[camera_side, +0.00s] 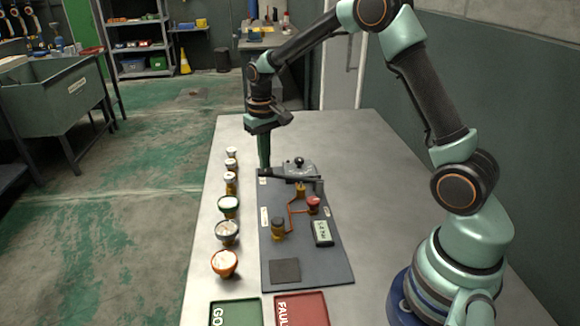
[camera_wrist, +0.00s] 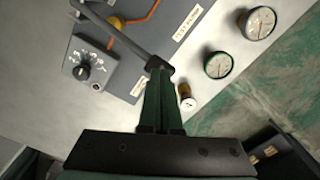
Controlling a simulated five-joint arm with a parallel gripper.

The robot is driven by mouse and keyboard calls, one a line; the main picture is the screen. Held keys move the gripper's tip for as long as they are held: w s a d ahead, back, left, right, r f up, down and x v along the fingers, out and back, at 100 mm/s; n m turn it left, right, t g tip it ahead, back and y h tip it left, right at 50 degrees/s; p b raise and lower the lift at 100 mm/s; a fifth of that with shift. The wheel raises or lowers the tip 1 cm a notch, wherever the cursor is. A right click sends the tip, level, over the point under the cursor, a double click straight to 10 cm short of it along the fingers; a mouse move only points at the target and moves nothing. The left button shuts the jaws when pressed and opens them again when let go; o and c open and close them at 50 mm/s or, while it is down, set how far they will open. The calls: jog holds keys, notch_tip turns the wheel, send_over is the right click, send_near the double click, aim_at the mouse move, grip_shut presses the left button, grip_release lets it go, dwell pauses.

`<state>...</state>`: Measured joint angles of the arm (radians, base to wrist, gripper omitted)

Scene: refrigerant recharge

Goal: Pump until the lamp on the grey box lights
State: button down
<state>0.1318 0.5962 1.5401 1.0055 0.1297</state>
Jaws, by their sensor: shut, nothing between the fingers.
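My gripper (camera_side: 264,166) points down at the left end of a long black lever (camera_side: 292,178), which lies across the far part of the dark board. In the wrist view my green fingers (camera_wrist: 158,72) are closed together, with their tips at the lever's (camera_wrist: 122,38) rounded end. They look touching or very near it; I cannot tell which. The grey box (camera_side: 310,169) stands behind the lever. In the wrist view the grey box (camera_wrist: 105,80) shows a black dial knob with white marks around it. I cannot make out a lit lamp on it.
The dark board (camera_side: 338,268) carries copper pipes, a red knob (camera_side: 313,203), a black-topped valve (camera_side: 278,226) and a small display (camera_side: 322,232). Several round gauges (camera_side: 227,232) line the table's left side. A green tray (camera_side: 234,313) and red tray (camera_side: 302,309) lie in front.

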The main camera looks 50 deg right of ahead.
aim_at(266, 173)
jog(key=shift+s+f, duration=0.1)
jog(key=shift+f, duration=2.15)
jog(key=shift+r, duration=2.75)
jog(key=shift+f, duration=0.15)
jog(key=shift+f, duration=0.9)
jog(key=shift+r, duration=1)
